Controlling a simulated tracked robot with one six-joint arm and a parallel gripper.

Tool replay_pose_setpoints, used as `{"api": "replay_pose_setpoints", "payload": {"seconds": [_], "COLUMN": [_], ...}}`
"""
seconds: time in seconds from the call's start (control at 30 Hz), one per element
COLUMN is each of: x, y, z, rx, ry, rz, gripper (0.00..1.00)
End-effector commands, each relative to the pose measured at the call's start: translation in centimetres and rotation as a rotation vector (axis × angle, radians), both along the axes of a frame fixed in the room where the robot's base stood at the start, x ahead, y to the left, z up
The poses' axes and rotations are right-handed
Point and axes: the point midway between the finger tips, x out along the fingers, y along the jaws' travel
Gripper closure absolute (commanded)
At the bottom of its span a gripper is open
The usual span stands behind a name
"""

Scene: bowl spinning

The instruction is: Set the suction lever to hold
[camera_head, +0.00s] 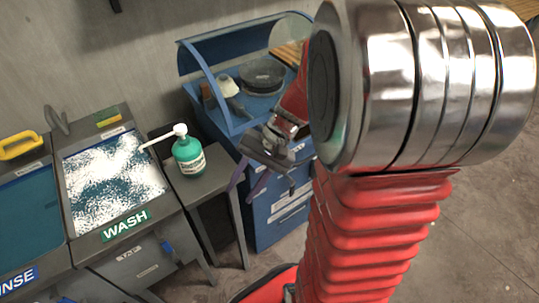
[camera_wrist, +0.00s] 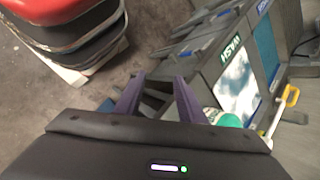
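The blue spinning cabinet (camera_head: 262,118) with a curved clear hood stands at the back centre in the head view. A dark round disc (camera_head: 262,76) and a small pale bowl-like piece (camera_head: 226,86) sit on its top. I cannot make out the suction lever for certain in either view. My gripper (camera_head: 246,182) is in front of the cabinet, pointing down and left. Its purple fingers are spread with nothing seen held between them; they also show in the wrist view (camera_wrist: 158,90). My arm hides the cabinet's right side.
Left of the cabinet, a green pump bottle (camera_head: 189,155) stands on a grey side table (camera_head: 205,184). Further left are the foamy WASH basin (camera_head: 107,222) and the RINSE basin (camera_head: 28,215). A yellow handle (camera_head: 20,146) lies behind the latter. Floor at the right is clear.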

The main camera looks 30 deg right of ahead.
Motion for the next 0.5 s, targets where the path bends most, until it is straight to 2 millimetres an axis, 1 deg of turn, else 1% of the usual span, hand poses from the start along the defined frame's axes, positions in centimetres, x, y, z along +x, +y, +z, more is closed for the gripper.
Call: {"api": "replay_pose_setpoints", "payload": {"seconds": [0.03,0.27,0.5], "x": [0.3,1.7,3.0], "y": [-0.6,-2.7,-5.5], "z": [-0.7,-3.3,-6.2], "rx": [0.036,0.203,0.377], "ry": [0.02,0.079,0.12], "rz": [-0.035,-0.19,-0.36], "gripper": [0.64,0.64,0.64]}}
